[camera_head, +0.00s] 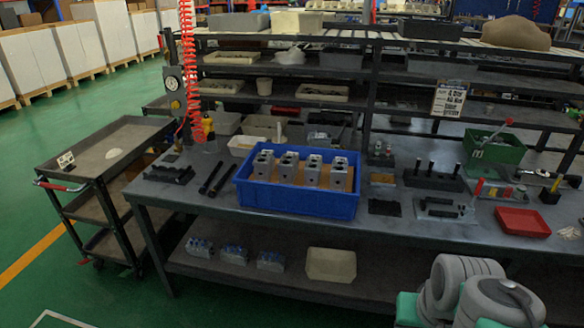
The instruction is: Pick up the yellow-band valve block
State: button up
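Several silver-grey valve blocks (312,170) stand upright in a row in a blue crate (295,202) on the workbench. Dark holes show on their tops and faces. A tan divider or lining shows between them. I cannot make out a yellow band on any block at this size. Three blue-and-silver blocks (234,254) sit on the shelf under the bench, and no yellow band shows on them either. My gripper is not in view; only grey, rounded links of my arm show at the bottom right, well apart from the crate.
The workbench (400,225) also holds a red tray (522,221), a green bin (494,146), black fixtures (433,178) and black rods (217,179). A red coiled hose (187,60) hangs behind the crate's left. A cart (104,150) stands left. A cream bin (331,264) sits on the lower shelf.

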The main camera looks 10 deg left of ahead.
aim_at(287, 166)
jog(key=k, duration=1.2)
jog(key=u, duration=0.7)
jog(key=i, duration=0.45)
jog(key=u, duration=1)
jog(key=i, duration=0.85)
jog(key=u, duration=0.4)
jog(key=i, duration=1)
jog(key=z, duration=0.55)
jog(key=i, duration=0.8)
jog(key=z, duration=1.25)
jog(key=i, duration=0.6)
jog(key=z, duration=0.4)
